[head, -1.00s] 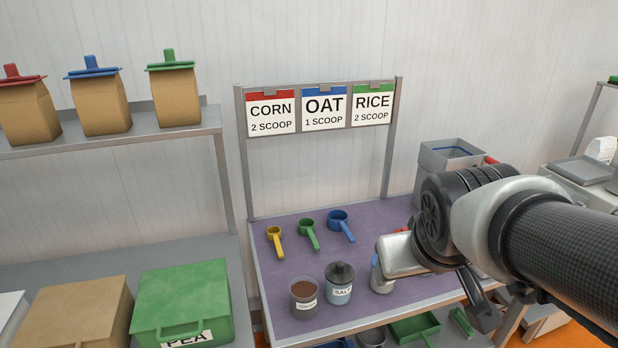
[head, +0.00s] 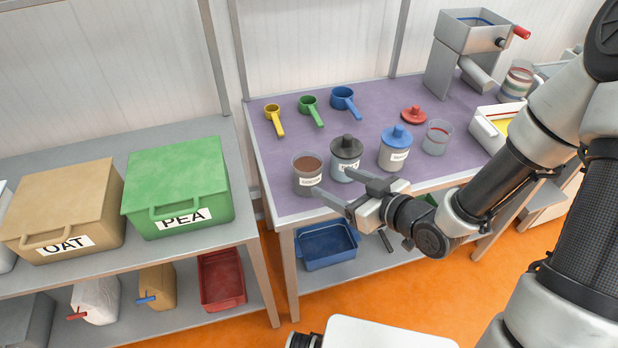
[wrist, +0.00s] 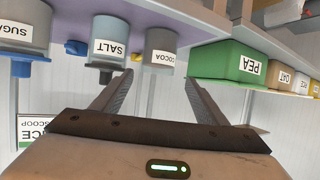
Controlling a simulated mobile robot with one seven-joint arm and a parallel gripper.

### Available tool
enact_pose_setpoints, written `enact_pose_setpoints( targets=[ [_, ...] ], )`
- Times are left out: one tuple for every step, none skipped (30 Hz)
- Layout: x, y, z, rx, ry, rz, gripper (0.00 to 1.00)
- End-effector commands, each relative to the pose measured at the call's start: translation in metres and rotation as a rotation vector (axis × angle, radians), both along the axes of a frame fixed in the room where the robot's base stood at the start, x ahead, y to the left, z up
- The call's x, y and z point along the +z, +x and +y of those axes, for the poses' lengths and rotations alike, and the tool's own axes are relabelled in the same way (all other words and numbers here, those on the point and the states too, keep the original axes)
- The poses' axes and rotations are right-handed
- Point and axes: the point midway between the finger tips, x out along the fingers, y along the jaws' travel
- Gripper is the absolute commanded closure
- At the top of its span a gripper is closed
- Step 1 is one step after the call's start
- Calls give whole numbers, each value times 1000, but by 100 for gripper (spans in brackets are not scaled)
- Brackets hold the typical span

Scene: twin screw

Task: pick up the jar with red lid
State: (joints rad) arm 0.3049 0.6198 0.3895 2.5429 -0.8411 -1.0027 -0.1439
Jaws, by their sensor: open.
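In the head view a red lid (head: 413,115) lies on the purple table, off any jar. An open clear jar (head: 438,138) with a thin red line inside stands just in front and to its right. My gripper (head: 333,182) is open and empty at the table's front edge. Its fingers point left toward the cocoa jar (head: 307,176) and the salt jar (head: 345,158), well left of the red lid and clear jar. In the wrist view my open fingers (wrist: 158,84) have the cocoa jar (wrist: 160,52) ahead between them. The red lid does not show there.
A blue-lidded jar (head: 394,150) stands between the salt jar and the clear jar. Yellow, green and blue scoops lie behind. A grey hopper machine (head: 466,45), a striped jar (head: 517,80) and a white tray (head: 489,130) are to the right. The green PEA bin (head: 178,185) stands left.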

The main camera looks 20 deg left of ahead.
Motion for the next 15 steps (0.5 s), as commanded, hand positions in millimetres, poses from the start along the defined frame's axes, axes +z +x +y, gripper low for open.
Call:
enact_pose_setpoints(
  targets=[
    [-10,3,2,2,-3,-7,33],
    [-11,4,4,2,-2,-8,33],
    [-12,5,5,2,-3,-6,33],
    [-12,6,6,1,-4,-7,33],
    [-13,7,8,1,-4,-6,33],
    [-14,8,9,1,-5,-7,33],
    [-14,8,11,0,-5,-5,33],
    [-15,9,12,-1,-6,-7,33],
    [-16,10,13,-2,-7,-6,33],
    [-14,12,17,0,-6,-3,33],
    [-15,16,23,0,-4,-1,33],
    [-18,20,29,1,-3,1,33],
    [-20,23,33,1,-3,1,33],
    [-22,27,38,1,-4,0,33],
    [-26,31,44,1,-4,1,33]
  ],
)
